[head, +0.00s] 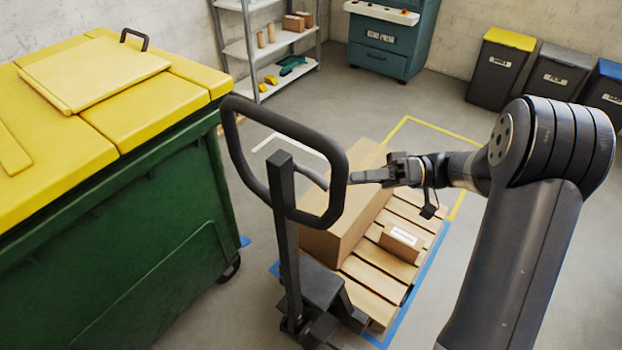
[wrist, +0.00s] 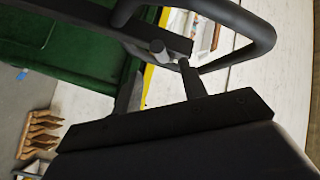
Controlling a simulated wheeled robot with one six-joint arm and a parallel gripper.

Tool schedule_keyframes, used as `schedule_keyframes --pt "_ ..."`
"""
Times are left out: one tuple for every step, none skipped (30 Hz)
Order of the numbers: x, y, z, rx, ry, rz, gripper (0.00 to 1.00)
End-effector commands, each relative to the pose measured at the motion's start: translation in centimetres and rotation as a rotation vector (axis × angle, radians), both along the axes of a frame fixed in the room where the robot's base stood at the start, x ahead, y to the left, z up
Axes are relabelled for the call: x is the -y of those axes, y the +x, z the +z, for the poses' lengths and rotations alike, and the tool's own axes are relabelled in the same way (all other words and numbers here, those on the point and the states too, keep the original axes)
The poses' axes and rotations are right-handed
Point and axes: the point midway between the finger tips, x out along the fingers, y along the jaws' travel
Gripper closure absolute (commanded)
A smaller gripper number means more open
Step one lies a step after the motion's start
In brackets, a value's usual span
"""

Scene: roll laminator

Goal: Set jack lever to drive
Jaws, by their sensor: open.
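The pallet jack's black handle loop (head: 338,190) stands on an upright shaft (head: 285,230) in the head view. A short grey curved lever (head: 312,177) shows inside the loop near the top of the shaft. My gripper (head: 358,177) is at the right side of the loop, pointing left toward the lever. In the wrist view the two fingers of my gripper (wrist: 161,72) are apart, with nothing clearly between them. The loop (wrist: 248,28) crosses above, and a grey rounded end (wrist: 158,48), seemingly the lever's, shows just beyond the fingertips. I cannot tell whether they touch.
A green bin with a yellow lid (head: 110,190) stands close on the left. A wooden pallet (head: 375,280) carrying a large carton (head: 345,230) and a small box (head: 401,242) lies behind the jack. Shelves (head: 265,45), a teal machine (head: 385,45) and several waste bins (head: 498,70) stand at the back.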

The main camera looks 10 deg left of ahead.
Motion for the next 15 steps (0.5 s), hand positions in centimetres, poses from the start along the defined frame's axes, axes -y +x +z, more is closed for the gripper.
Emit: schedule_keyframes --pt "-1.0 -0.4 0.3 -0.001 0.000 0.004 0.59" --pt "-1.6 -0.7 0.4 -0.002 0.000 0.004 0.59" --pt "-2.3 -1.0 0.4 -0.003 0.000 0.006 0.59" --pt "-2.9 -1.2 0.4 -0.003 -0.001 0.005 0.59" --pt "-3.4 -1.4 0.4 -0.002 0.000 0.004 0.59" --pt "-4.2 -1.6 0.4 -0.002 0.000 0.004 0.59" --pt "-4.7 -1.8 0.3 -0.003 0.000 0.004 0.59" --pt "-5.1 -2.0 0.3 -0.003 0.000 0.004 0.59" --pt "-5.7 -2.2 0.3 -0.002 0.000 0.004 0.59" --pt "-6.1 -2.3 0.3 -0.002 0.000 0.003 0.59" --pt "-6.5 -2.5 0.3 -0.001 0.000 0.003 0.59" --pt "-6.9 -2.6 0.2 -0.001 0.001 0.003 0.59" --pt "-7.2 -2.7 0.2 -0.002 0.000 0.002 0.59" --pt "-7.4 -2.8 0.2 -0.002 -0.001 0.001 0.59" --pt "-7.6 -2.9 0.1 -0.002 0.000 0.001 0.59"
